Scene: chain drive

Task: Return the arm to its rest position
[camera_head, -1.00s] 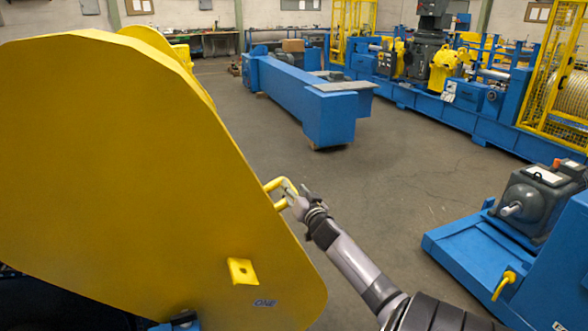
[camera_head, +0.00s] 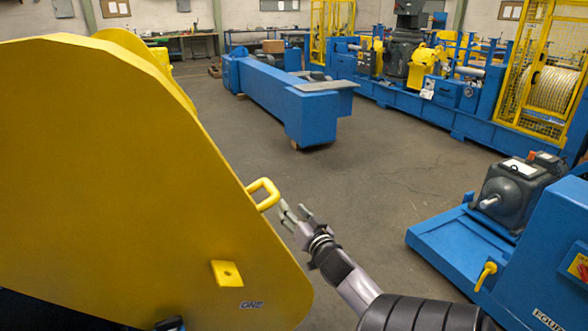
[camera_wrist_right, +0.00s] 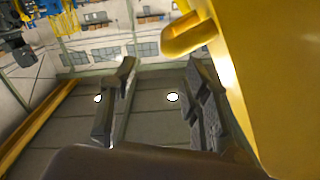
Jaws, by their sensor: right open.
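My right arm comes in from the bottom right of the head view. Its gripper (camera_head: 294,213) is open and empty, just right of and below the yellow handle (camera_head: 263,194) on the edge of the big yellow guard (camera_head: 110,170). A small gap shows between the fingertips and the handle. In the right wrist view the two dark fingers (camera_wrist_right: 158,85) stand apart with nothing between them. The handle (camera_wrist_right: 188,36) is at the top there, and the guard (camera_wrist_right: 275,80) fills the right side. My left gripper is not in view.
A blue machine base (camera_head: 440,236) with a grey motor (camera_head: 515,190) stands to the right. A long blue beam (camera_head: 290,105) lies farther back, and a blue machine line with yellow cages (camera_head: 545,80) runs along the back right. The grey floor (camera_head: 370,180) between them is clear.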

